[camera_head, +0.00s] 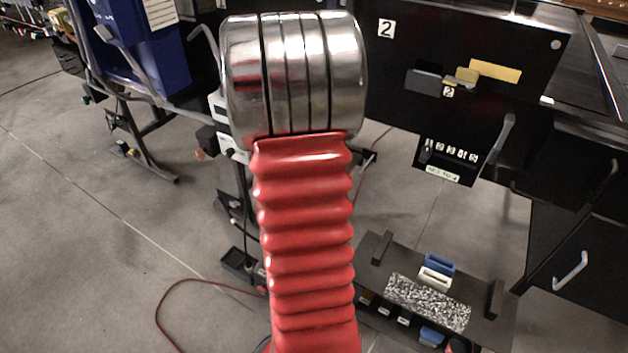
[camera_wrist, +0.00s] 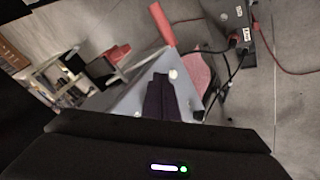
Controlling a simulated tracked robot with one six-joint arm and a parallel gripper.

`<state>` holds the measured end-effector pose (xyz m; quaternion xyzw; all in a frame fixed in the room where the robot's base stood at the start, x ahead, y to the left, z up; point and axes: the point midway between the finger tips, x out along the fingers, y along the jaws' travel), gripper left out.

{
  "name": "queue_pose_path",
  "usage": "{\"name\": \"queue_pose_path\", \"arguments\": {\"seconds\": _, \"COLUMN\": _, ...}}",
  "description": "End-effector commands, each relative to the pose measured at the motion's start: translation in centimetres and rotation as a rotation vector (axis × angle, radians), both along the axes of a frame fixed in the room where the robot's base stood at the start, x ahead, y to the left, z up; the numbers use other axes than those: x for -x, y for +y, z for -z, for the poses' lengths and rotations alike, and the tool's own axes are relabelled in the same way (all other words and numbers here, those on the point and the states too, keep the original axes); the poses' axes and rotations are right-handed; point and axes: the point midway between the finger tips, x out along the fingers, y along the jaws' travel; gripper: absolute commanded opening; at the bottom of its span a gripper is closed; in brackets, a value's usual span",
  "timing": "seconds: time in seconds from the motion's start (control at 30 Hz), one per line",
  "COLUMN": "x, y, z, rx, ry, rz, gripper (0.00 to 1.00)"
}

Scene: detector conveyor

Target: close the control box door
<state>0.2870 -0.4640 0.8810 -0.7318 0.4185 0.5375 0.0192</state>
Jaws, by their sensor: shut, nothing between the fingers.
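My gripper (camera_wrist: 161,77) shows in the wrist view as dark fingers, shut and empty. It lies in front of a pale blue-grey panel (camera_wrist: 122,101), and I cannot tell whether they touch. I cannot tell for sure whether this panel is the control box door. A red bar (camera_wrist: 162,25) rises beyond the panel. In the head view my red arm sleeve and silver joint fill the middle and hide my gripper. No control box door is clearly seen there.
A grey box with cables (camera_wrist: 232,22) stands at the upper right in the wrist view. In the head view a black panel (camera_head: 410,110) marked 2 is at the right, with a low black platform (camera_head: 375,248) below. A red cable (camera_head: 190,281) lies on open floor at the left.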

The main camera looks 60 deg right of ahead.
Motion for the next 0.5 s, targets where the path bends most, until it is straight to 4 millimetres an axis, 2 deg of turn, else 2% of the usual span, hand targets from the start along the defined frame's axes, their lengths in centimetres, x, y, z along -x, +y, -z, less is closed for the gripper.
{"name": "queue_pose_path", "arguments": {"seconds": 0.5, "x": 1.8, "y": 2.5, "z": -4.2, "rx": 0.001, "ry": -0.002, "rz": 0.001, "gripper": 0.0}}
